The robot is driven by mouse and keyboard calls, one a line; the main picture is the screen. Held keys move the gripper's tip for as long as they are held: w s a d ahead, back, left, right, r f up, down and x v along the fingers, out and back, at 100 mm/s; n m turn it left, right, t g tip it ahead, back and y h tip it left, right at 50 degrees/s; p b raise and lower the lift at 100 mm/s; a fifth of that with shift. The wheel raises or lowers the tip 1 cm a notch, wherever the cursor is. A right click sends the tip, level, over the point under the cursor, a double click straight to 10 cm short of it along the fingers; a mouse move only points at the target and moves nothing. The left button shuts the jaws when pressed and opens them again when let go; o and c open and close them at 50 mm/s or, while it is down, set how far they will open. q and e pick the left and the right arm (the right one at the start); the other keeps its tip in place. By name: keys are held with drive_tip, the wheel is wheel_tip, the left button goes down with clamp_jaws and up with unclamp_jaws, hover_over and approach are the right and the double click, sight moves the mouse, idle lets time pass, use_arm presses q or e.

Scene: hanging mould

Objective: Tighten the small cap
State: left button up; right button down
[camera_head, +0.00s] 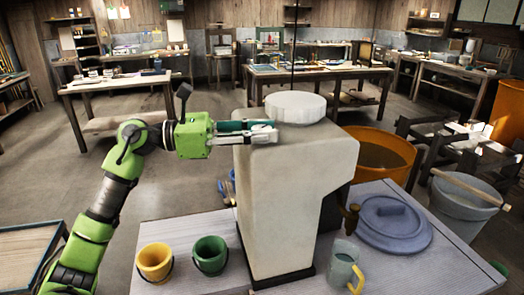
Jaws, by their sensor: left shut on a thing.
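A tall pale block-shaped mould (290,190) stands upright on a dark base on the grey table, with an overhang on its right side. A white round cap (295,107) sits on its top. My left gripper (272,132) reaches in from the left, its fingers level and in front of the mould's upper left part, just below the round cap. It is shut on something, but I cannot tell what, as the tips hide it. I cannot make out a separate small cap. A thin dark line hangs above the round cap. My right gripper is not in view.
On the table (430,270) are a yellow bucket (155,262), a green bucket (210,255), a blue-grey lid (393,222) and a mug (342,265). An orange tub (380,155) and a grey bucket (465,205) stand behind and right. Workbenches line the back.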

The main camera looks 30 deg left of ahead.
use_arm(q)
drive_tip(key=shift+w+a+m+g+h, duration=0.1)
drive_tip(key=shift+m+g+h, duration=0.4)
drive_tip(key=shift+g, duration=0.1)
drive_tip(key=shift+r+m+g+h, duration=0.15)
drive_tip(key=shift+m+g+h, duration=0.65)
drive_tip(key=shift+g, duration=0.4)
drive_tip(key=m+g+h, duration=0.1)
drive_tip(key=m+g, duration=0.2)
drive_tip(key=g, duration=0.1)
drive_tip(key=shift+m+g+h+p, duration=0.45)
drive_tip(key=shift+m+g, duration=0.35)
drive_tip(key=shift+g, duration=0.5)
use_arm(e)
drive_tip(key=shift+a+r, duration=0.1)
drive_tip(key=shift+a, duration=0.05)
use_arm(q)
drive_tip(key=shift+f, duration=0.2)
drive_tip(key=shift+g, duration=0.3)
drive_tip(key=o, duration=1.1)
